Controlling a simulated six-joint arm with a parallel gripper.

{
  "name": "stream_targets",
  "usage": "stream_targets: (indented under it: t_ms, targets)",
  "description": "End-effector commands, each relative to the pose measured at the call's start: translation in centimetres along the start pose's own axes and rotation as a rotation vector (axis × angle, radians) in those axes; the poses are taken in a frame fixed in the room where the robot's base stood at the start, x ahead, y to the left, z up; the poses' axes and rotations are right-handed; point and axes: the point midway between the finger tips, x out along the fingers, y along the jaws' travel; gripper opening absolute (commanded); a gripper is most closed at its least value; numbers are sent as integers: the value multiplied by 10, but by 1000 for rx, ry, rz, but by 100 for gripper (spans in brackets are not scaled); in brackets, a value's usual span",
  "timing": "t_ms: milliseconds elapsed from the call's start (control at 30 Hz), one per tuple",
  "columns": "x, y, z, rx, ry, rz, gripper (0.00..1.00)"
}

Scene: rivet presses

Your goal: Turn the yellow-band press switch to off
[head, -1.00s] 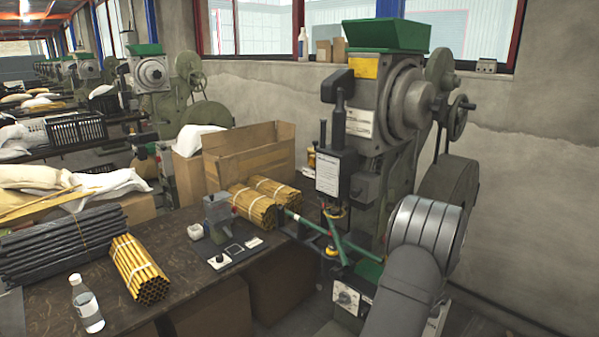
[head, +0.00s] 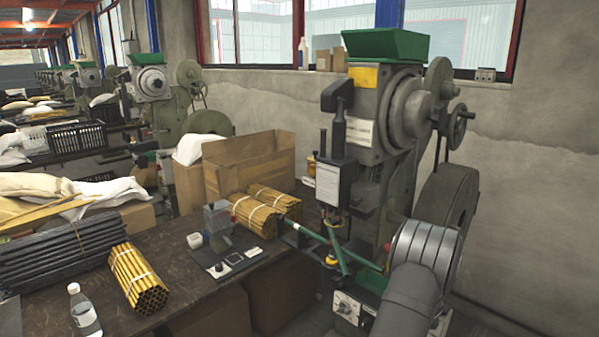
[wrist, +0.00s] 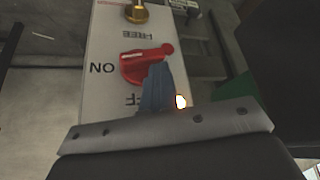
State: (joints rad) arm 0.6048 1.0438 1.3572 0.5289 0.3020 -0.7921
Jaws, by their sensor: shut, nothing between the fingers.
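The press with the yellow band (head: 363,77) stands right of centre in the head view, with its switch plate (head: 346,305) low at the front. The wrist view shows the white plate (wrist: 100,85) upside down, with ON at the left, FREE above and a partly covered OFF below. The red switch knob (wrist: 142,68) lies roughly crosswise, with a white mark on its left part, towards ON. My gripper (wrist: 156,72) is shut and empty, its tips right at the knob's lower side. I cannot tell whether they touch. The gripper's fingers are not visible in the head view.
A brass-coloured fitting (wrist: 137,13) sits above the knob. Green tubes (head: 338,255) cross the press above the switch plate. The bench (head: 190,285) at left holds yellow rod bundles (head: 137,277), a bottle (head: 84,310) and a small device (head: 218,220).

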Motion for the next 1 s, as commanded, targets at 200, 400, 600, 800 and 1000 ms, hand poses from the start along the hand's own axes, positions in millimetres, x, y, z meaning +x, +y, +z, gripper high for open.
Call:
stream_targets:
  t_ms: [200,400,600,800,1000]
  targets:
    - [0,0,0,0,0,1,0]
    - [5,0,3,1,-1,1,0]
    - [6,0,6,2,0,1,0]
    - [-6,-9,18,1,-2,0,0]
    - [-17,-19,31,2,0,-1,0]
